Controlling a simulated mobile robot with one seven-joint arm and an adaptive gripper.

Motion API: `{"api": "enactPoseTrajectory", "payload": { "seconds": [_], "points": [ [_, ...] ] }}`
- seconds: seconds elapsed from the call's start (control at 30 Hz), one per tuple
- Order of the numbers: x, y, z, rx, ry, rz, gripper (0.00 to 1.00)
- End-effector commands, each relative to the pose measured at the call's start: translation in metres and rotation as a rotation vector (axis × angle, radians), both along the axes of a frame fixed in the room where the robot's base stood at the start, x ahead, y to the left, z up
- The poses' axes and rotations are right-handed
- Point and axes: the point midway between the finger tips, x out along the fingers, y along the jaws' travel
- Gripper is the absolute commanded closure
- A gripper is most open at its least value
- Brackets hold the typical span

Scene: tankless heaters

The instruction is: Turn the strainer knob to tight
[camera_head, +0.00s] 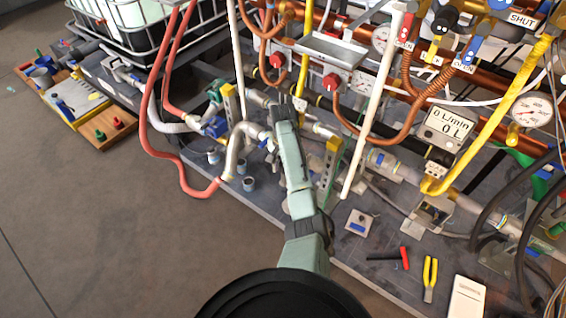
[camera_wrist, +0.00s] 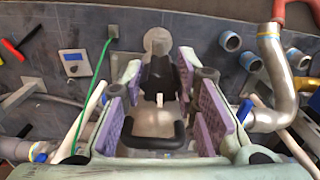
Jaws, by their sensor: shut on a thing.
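My gripper (camera_head: 284,108) reaches down over the horizontal pipe run at the middle of the rig in the head view. In the wrist view, the purple pads of my gripper (camera_wrist: 160,92) stand on both sides of a dark part that I take for the strainer knob (camera_wrist: 158,74). The gripper is closed on it. A pale fitting and a black curved bar (camera_wrist: 153,141) lie nearer the camera, between the fingers. In the head view my arm hides the knob. I cannot read any tight mark or the knob's angle.
A yellow-topped post (camera_head: 332,150) and a white vertical pipe (camera_head: 372,110) stand close right of my arm. A red hose (camera_head: 152,110) and a bent silver pipe (camera_head: 232,155) are to the left. Pliers (camera_head: 430,278) lie on the dark base plate. Open floor lies front left.

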Motion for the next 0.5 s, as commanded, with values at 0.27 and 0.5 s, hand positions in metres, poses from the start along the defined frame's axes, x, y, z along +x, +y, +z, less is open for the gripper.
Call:
{"api": "enactPoseTrajectory", "payload": {
  "seconds": [0.27, 0.5],
  "points": [
    [-0.0012, -0.0003, -0.0007, -0.001, 0.004, -0.036, 1.0],
    [-0.0009, -0.0006, -0.0008, -0.002, 0.003, -0.037, 1.0]
  ]
}}
